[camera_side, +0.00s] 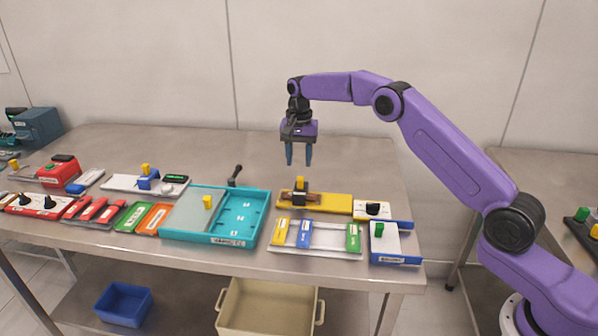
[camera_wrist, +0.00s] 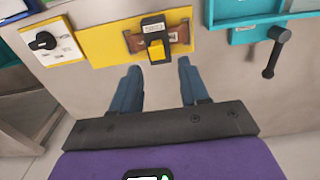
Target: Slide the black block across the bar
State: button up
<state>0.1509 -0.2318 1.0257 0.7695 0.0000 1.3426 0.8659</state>
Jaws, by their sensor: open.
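The yellow bar (camera_side: 330,203) lies on the steel table, right of the teal tray. A black block (camera_side: 301,187) with a yellow knob on top sits across the bar near its left end in the side view. In the wrist view, the black block (camera_wrist: 153,27) sits near the right part of the yellow bar (camera_wrist: 105,40), over a brown strip. My gripper (camera_side: 299,160) is open and empty, fingers pointing down, above the table near the block and apart from it. In the wrist view, the blue fingertips (camera_wrist: 159,65) show just below the block's yellow knob.
A teal tray (camera_side: 262,212) stands left of the bar, with a black lever (camera_side: 234,177) behind it. A white panel with a black knob (camera_side: 373,208) is to the right. A tray of coloured blocks (camera_side: 290,247) lies in front. The table behind the bar is clear.

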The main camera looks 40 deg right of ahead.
aim_at(299, 180)
notch_tip(299, 180, up, 5)
jog(key=shift+r, duration=0.2)
dwell(0.3)
jog(key=s+a+r+n, duration=0.3)
jog(key=s+a+n, duration=0.25)
jog(key=s, duration=0.45)
jog(key=s+a+r+n, duration=0.2)
jog(key=s+a+n, duration=0.4)
jog(key=s, duration=0.5)
jog(key=s+d+f+n, duration=0.1)
jog(key=s+d+n, duration=0.1)
jog(key=s, duration=0.7)
jog(key=s+d+f+n, duration=0.2)
jog(key=s+d+n, duration=0.1)
jog(key=s, duration=0.7)
jog(key=s+d+f+n, duration=0.2)
jog(key=s+n, duration=0.3)
jog(key=s, duration=0.5)
jog(key=shift+d, duration=0.75)
